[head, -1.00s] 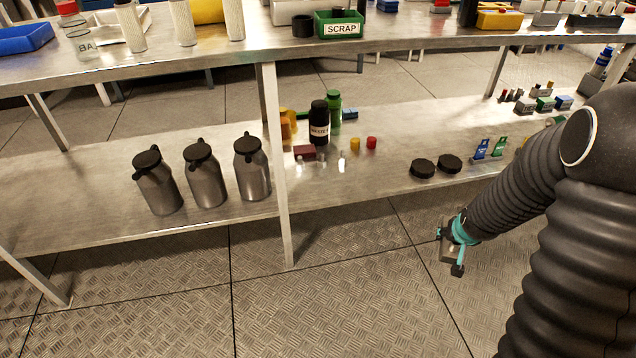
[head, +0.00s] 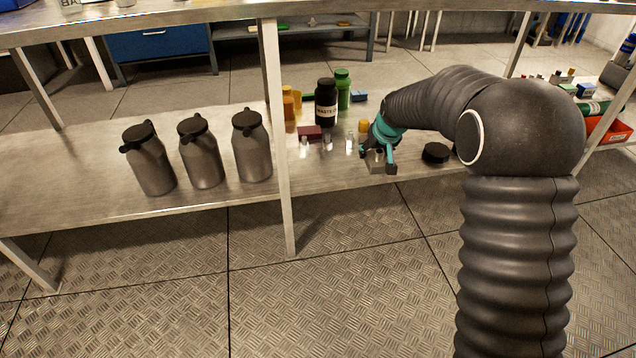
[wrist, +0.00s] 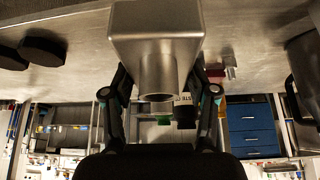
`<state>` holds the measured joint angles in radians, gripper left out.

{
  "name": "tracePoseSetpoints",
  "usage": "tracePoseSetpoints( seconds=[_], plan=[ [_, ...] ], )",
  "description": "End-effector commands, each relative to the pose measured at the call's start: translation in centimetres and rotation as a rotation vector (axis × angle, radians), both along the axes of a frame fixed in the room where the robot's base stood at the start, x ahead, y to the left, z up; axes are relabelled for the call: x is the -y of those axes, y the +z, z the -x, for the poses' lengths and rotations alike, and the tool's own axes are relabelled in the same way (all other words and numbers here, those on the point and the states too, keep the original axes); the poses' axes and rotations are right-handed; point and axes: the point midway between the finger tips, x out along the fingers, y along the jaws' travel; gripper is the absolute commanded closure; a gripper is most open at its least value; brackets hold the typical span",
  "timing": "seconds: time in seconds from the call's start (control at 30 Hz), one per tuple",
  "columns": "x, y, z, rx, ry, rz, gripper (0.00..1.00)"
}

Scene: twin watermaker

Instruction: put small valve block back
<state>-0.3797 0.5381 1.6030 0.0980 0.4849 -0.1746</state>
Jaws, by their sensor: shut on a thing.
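The small valve block (wrist: 155,28) is a silver-grey metal block with a round hollow boss. It fills the top middle of the wrist view. My gripper (wrist: 160,85) is shut on it, with a dark finger on each side. In the head view, my gripper (head: 378,162) is at the front part of the lower shelf, and the block (head: 375,157) shows small and grey between its fingers. I cannot tell whether the block touches the shelf.
The lower shelf (head: 80,180) holds three grey canisters (head: 200,155) left of a table leg (head: 277,150). A black waste bottle (head: 326,103), a green bottle (head: 343,88) and a dark red block (head: 309,132) stand left of my gripper. A black puck (head: 436,153) lies to its right.

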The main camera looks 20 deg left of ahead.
Motion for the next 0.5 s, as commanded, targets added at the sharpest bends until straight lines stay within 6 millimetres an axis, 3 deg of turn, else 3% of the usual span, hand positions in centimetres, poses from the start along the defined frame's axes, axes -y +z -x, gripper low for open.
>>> tracePoseSetpoints(
  seconds=[0.1, 0.27, 0.5],
  plan=[
    [-2.6, 0.6, -0.2, 0.007, 0.040, -0.006, 1.00],
    [-4.3, 1.0, -0.1, 0.006, 0.070, -0.006, 1.00],
    [-7.3, -0.6, 0.3, 0.003, 0.077, -0.005, 1.00]
  ],
)
